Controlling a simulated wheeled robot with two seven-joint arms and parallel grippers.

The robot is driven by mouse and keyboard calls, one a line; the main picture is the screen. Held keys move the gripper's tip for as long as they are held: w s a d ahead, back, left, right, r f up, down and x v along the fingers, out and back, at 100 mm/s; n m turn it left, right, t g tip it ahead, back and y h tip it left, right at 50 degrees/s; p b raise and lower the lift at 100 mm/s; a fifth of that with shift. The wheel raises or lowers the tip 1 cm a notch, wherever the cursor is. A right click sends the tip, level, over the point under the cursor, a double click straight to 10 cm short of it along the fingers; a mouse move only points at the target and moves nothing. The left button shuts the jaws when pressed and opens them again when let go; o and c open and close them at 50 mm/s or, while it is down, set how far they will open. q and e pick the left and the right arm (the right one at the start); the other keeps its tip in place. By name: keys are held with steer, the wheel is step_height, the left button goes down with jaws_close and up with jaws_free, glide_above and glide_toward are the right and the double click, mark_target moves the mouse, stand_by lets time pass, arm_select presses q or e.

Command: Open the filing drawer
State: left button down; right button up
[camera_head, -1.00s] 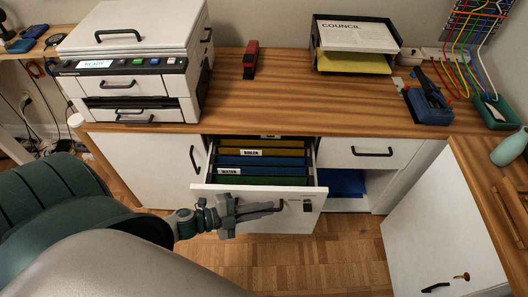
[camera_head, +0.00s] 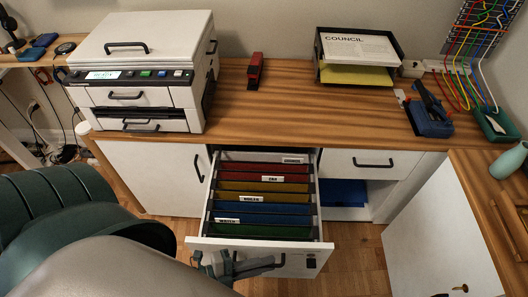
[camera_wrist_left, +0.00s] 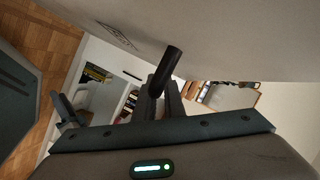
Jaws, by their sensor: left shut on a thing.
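The filing drawer (camera_head: 205,241) is pulled well out of the desk in the head view. Red, yellow, blue and green hanging folders with white label tabs show inside it. My left gripper (camera_head: 262,265) is at the drawer's white front, shut on its dark bar handle (camera_head: 276,267). The handle also shows in the left wrist view (camera_wrist_left: 167,68), between the fingers (camera_wrist_left: 160,95) and close to the drawer front. My right gripper is not in view.
A white printer (camera_head: 140,75) stands on the wooden desktop (camera_head: 290,115). A red stapler (camera_head: 255,70) and a paper tray (camera_head: 357,55) are behind. A second closed drawer (camera_head: 365,164) sits right of the open one. A white cabinet (camera_head: 440,235) stands at the right.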

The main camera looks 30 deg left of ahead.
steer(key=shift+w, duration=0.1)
arm_select(q)
steer(key=c, duration=2.1)
jaws_free()
steer(key=shift+s, duration=0.1)
